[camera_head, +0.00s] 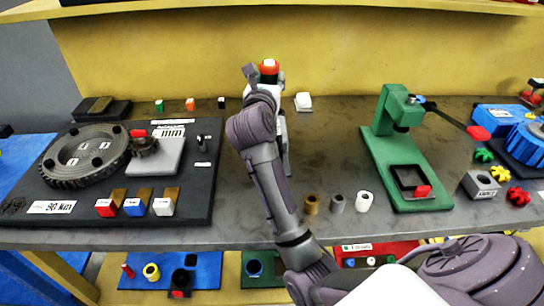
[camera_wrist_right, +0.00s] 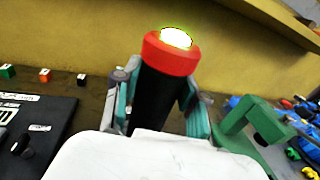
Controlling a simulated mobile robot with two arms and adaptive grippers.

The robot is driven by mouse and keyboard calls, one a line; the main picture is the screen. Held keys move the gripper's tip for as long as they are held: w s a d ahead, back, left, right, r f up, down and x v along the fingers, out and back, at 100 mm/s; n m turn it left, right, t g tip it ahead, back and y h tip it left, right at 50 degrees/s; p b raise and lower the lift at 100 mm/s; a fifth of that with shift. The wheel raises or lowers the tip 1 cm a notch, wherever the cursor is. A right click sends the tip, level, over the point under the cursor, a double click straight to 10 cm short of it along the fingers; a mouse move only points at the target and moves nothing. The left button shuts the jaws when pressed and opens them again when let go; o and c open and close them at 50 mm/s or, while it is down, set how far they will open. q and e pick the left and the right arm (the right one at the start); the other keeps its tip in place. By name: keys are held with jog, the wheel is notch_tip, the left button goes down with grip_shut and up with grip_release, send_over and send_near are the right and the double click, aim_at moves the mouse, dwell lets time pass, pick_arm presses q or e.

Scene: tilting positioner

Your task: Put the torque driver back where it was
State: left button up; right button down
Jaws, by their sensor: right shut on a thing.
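The torque driver (camera_wrist_right: 170,58) has a black body and a red collar with a pale, lit top. It stands roughly upright in the right wrist view, between the two fingers of my right gripper (camera_wrist_right: 156,98), which is shut on it. In the head view the driver's red and dark top (camera_head: 268,68) shows above my right gripper (camera_head: 264,84), towards the back of the grey table. My arm hides its lower end, so I cannot tell whether it touches the table or a holder. My left gripper is not in view.
A black board (camera_head: 200,202) with a large gear (camera_head: 85,160) lies on the left. A green press (camera_head: 412,170) stands to the right, with several small bushings (camera_head: 337,203) before it. A small white block (camera_head: 303,102) is just right of the driver. A yellow wall (camera_head: 330,50) rises behind.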

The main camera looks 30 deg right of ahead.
jog(key=shift+w+d+f, duration=0.15)
jog(key=shift+w+f, duration=0.05)
jog(key=shift+f, duration=0.25)
jog(key=shift+w+d+f, duration=0.1)
jog(key=shift+w+f, duration=0.05)
jog(key=shift+f, duration=0.3)
jog(key=f, duration=0.4)
jog(key=shift+s+a, duration=0.3)
jog(key=shift+s, duration=0.05)
notch_tip(320, 180, down, 3)
jog(key=shift+f, duration=0.25)
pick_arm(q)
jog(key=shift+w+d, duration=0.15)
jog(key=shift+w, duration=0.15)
pick_arm(e)
jog(key=shift+f, duration=0.2)
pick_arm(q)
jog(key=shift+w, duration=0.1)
pick_arm(e)
jog(key=c, duration=0.6)
grip_release()
jog(key=shift+c, duration=0.2)
